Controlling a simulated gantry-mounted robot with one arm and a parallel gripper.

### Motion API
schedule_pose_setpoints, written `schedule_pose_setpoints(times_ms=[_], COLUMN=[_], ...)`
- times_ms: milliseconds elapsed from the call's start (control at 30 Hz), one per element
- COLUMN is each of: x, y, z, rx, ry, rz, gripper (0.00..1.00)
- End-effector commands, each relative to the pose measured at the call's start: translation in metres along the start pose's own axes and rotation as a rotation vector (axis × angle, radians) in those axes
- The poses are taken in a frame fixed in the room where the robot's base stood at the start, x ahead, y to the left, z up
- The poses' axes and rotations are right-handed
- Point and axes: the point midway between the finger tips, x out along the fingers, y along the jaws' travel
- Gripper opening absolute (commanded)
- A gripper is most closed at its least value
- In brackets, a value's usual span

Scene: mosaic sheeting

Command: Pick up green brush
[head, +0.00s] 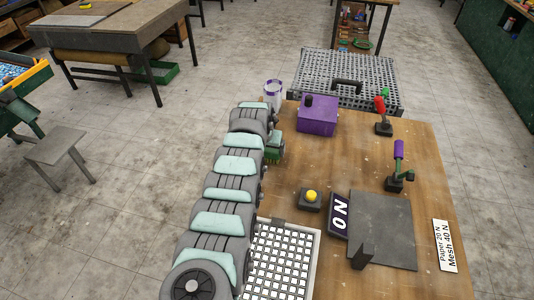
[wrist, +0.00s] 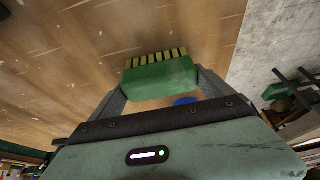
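The green brush (wrist: 160,77) lies between the two fingers of my gripper (wrist: 160,80) in the wrist view. It has a green block body and a row of yellow and black bristles pointing away from the palm. Both fingers reach its ends, with no clear gap on either side. In the head view, the brush (head: 274,150) shows just right of my arm's end, over the left edge of the wooden table. My arm hides much of the gripper there. I cannot tell whether the brush touches the tabletop.
A purple box (head: 317,115) and a white-and-purple cup (head: 273,92) stand nearby. A yellow button (head: 311,196), a dark plate (head: 385,232), a white tile sheet (head: 281,262) and two handled tools (head: 398,165) (head: 382,118) occupy the table (head: 300,160). Its middle is clear.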

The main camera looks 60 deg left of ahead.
Motion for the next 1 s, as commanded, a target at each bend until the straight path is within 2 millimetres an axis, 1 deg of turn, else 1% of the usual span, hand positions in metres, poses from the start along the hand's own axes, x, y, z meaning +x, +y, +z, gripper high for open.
schedule_pose_setpoints(times_ms=[33,367,633,767,867,933,967,1000], x=[0.0,0.0,-0.001,-0.006,-0.014,-0.023,-0.028,-0.039], y=[0.0,0.0,0.0,0.0,0.0,0.0,0.0,0.001], z=[0.0,0.0,-0.001,-0.004,-0.008,-0.011,-0.013,-0.019], rx=[0.0,0.0,0.0,0.0,0.0,0.0,0.0,0.001], ry=[0.0,0.001,0.001,0.003,0.006,0.005,0.006,0.01], rz=[0.0,0.0,0.0,0.0,0.0,0.0,0.0,-0.001], gripper=[0.75,0.48,0.48,0.48,0.48,0.48,0.48,0.48])
